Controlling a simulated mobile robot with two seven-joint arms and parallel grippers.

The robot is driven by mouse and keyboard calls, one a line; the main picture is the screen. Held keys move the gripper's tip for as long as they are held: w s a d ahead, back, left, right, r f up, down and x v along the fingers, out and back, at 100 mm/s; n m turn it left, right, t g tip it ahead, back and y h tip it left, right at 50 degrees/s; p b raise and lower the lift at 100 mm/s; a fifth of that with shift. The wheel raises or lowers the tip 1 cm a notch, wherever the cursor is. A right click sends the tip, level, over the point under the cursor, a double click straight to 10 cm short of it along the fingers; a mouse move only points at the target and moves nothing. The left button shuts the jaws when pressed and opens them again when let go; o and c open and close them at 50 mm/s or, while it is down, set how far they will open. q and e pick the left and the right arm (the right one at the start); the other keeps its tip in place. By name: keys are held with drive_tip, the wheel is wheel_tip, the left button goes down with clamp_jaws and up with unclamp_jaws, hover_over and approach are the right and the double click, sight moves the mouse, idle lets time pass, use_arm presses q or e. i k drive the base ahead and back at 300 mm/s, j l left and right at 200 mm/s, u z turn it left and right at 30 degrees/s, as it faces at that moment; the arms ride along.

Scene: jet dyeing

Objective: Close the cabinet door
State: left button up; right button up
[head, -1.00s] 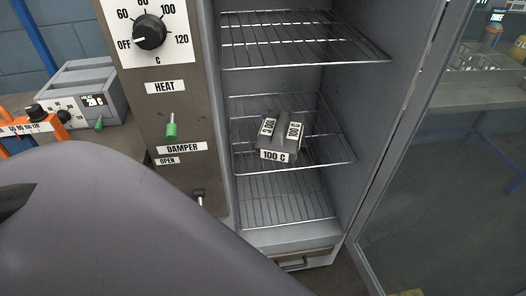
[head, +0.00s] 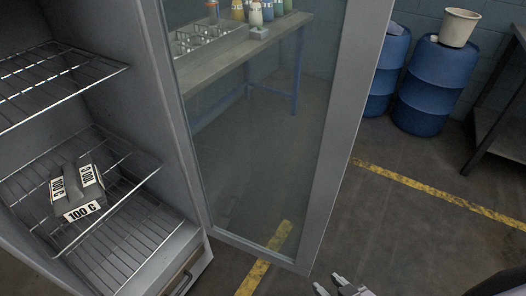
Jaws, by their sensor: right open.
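The cabinet door (head: 340,150) stands wide open at the right side of the cabinet (head: 165,150). It has a grey frame around a clear glass pane. Inside the cabinet, a dark block labelled 100 C (head: 77,192) rests on a wire rack (head: 130,190). My right gripper (head: 331,285) shows at the bottom edge, open and empty, just right of the door's lower corner in the picture. It appears apart from the door; most of it is cut off by the frame. My left gripper is out of view.
Through the glass, a table (head: 235,50) with bottles and a metal rack shows. Blue barrels (head: 425,85), one with a pale bucket (head: 459,27) on it, stand at the back right. A dark table (head: 500,130) is at the right edge. The floor right of the door is clear.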

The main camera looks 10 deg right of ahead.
sight(366, 22)
drive_tip(key=k+l+u, duration=0.3)
drive_tip(key=l, duration=0.25)
drive_tip(key=k+l+u, duration=0.2)
drive_tip(key=l, duration=0.15)
drive_tip(key=k+l+u, duration=0.35)
drive_tip(key=l+u, duration=0.3)
drive_tip(key=l, duration=0.45)
drive_tip(key=l+u, duration=0.4)
drive_tip(key=l, duration=0.35)
drive_tip(key=i+l+u, duration=0.25)
drive_tip(key=l, duration=0.55)
drive_tip(key=l+u, duration=0.3)
drive_tip(key=l, duration=0.45)
drive_tip(key=i+j, duration=0.25)
drive_tip(key=j, duration=0.1)
